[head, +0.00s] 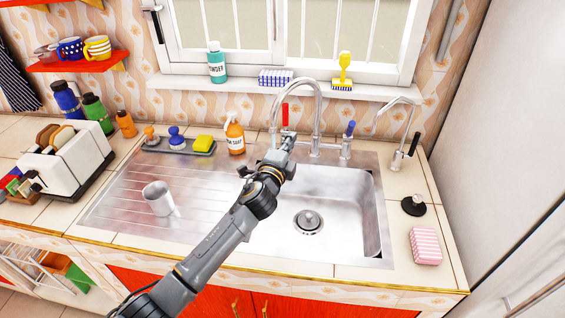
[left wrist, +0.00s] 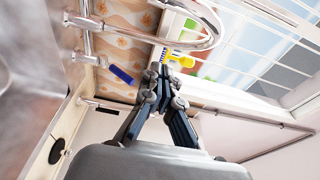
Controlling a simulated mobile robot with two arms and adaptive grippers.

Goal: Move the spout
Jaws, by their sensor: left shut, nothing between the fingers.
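The spout (head: 319,105) is a chrome arched tube standing behind the sink, its free end hanging over the left side of the basin. It also shows in the left wrist view as a shiny curve (left wrist: 218,28) at the top. My left gripper (head: 287,141) is at the spout's hanging end, in front of or beside it; I cannot tell whether they touch. In the left wrist view its fingertips (left wrist: 160,70) are together and empty, apart from the curve in the picture. A red-topped tap (head: 285,115) and a blue-topped tap (head: 349,130) flank the spout. My right gripper is out of view.
The steel sink (head: 365,215) has a drain plug (head: 308,221). An orange soap bottle (head: 235,137) stands left of the spout. A white mug (head: 158,198) is on the drainboard. A smaller tap (head: 397,158) stands right. The window sill (head: 300,90) is behind.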

